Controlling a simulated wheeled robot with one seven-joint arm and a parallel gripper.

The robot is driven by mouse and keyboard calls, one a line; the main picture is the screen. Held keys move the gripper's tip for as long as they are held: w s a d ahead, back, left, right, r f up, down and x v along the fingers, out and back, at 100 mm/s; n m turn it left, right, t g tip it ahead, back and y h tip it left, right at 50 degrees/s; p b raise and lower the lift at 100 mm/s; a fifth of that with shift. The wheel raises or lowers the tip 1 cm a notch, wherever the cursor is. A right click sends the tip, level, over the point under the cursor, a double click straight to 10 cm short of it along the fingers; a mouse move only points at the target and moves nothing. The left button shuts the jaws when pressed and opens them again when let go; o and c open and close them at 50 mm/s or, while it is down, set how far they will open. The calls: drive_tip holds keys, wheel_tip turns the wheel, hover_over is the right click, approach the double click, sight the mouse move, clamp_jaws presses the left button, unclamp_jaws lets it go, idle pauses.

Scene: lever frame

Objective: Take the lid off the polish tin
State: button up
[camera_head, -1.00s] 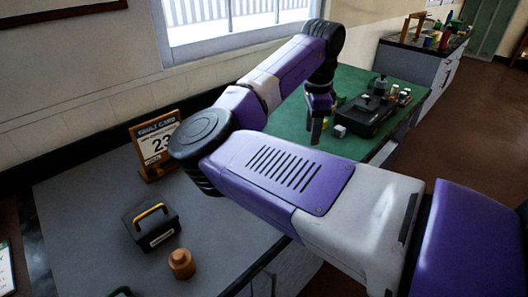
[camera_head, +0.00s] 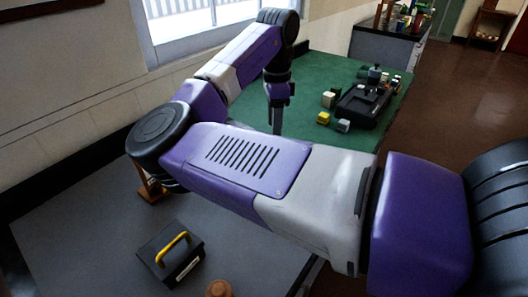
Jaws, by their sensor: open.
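I cannot pick out the polish tin or its lid for certain. Several small items stand on the green table top (camera_head: 230,108). They include a yellow block (camera_head: 323,118), a grey block (camera_head: 343,126), a cream block (camera_head: 328,99) and a dark, round-looking item (camera_head: 374,74) at the back. My gripper (camera_head: 278,122) hangs down over the green top, left of these items and apart from them. It is open, seen small and nearly edge-on, and nothing shows between its fingers.
A black tray-like case (camera_head: 362,104) lies on the green top's right part. A black box with a yellow handle (camera_head: 170,255) and a brown round wooden piece (camera_head: 220,288) are on the near grey counter. A cluttered counter (camera_head: 385,48) stands behind. My arm hides much of the middle.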

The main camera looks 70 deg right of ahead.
wheel_tip(320, 180, down, 2)
drive_tip(key=shift+f, duration=0.25)
drive_tip(key=shift+s+a+f+p, duration=0.15)
drive_tip(key=shift+s+f+p, duration=0.05)
drive_tip(key=shift+f, duration=1.1)
drive_tip(key=shift+s+a+f+p, duration=0.1)
drive_tip(key=shift+s+f+p, duration=0.1)
drive_tip(key=shift+f, duration=1.05)
clamp_jaws()
